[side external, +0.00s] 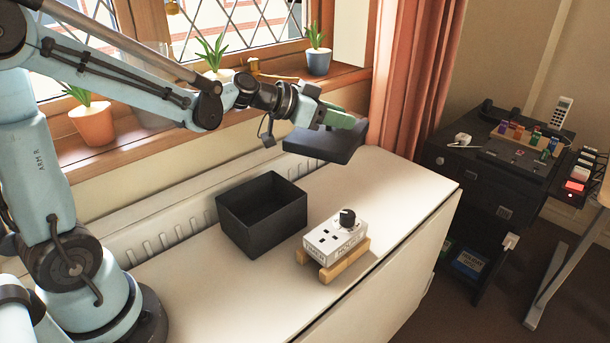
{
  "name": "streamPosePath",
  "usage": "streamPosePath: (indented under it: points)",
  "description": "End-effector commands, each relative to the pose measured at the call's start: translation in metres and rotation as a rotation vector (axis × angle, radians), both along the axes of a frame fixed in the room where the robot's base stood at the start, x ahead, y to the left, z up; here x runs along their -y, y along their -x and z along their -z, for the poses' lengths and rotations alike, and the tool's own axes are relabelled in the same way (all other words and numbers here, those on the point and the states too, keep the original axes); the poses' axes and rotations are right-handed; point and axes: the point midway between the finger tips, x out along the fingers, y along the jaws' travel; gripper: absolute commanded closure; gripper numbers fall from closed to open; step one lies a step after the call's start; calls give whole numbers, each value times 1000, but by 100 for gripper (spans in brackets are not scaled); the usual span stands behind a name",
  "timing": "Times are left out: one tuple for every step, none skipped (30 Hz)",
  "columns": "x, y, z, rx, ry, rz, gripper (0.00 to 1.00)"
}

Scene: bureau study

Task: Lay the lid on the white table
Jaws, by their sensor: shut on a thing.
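The lid (325,146) is a flat black square piece. My gripper (340,120), with green fingers, is shut on it. The lid hangs in the air, up and to the right of a black open-topped box (262,222). The box stands on the white table (395,190), and its inside looks empty from here. The exact contact between the fingers and the lid is partly hidden.
A white socket-like device with a black knob (336,236) sits on wooden blocks right of the box. Potted plants (318,60) line the windowsill behind. The table's right end (425,190) is clear. A black cabinet (485,170) stands beyond the curtain.

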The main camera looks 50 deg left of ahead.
Motion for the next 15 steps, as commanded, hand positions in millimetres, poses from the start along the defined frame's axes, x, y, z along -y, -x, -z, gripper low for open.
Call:
streamPosePath:
  points:
    - [-10, -5, 6, 1, 1, -4, 96]
    - [-15, -7, 9, 0, 0, -4, 96]
    - [-20, -10, 13, 0, 1, -4, 96]
    - [-24, -12, 16, 1, 1, -4, 96]
    - [-28, -13, 18, 1, 1, -4, 96]
    - [-32, -16, 21, -1, 1, -2, 96]
    - [-35, -17, 23, 0, 1, -1, 96]
    - [-38, -18, 25, 0, 0, -2, 96]
    - [-41, -20, 27, 0, 0, -1, 96]
    - [-42, -21, 28, 1, 0, -1, 96]
    - [-43, -21, 29, 1, 1, 0, 96]
    - [-44, -22, 30, 0, 2, 1, 96]
    - [-45, -22, 31, 0, 2, 1, 96]
    - [-45, -22, 32, 1, 1, 2, 96]
    - [-45, -22, 35, 0, 1, 2, 96]
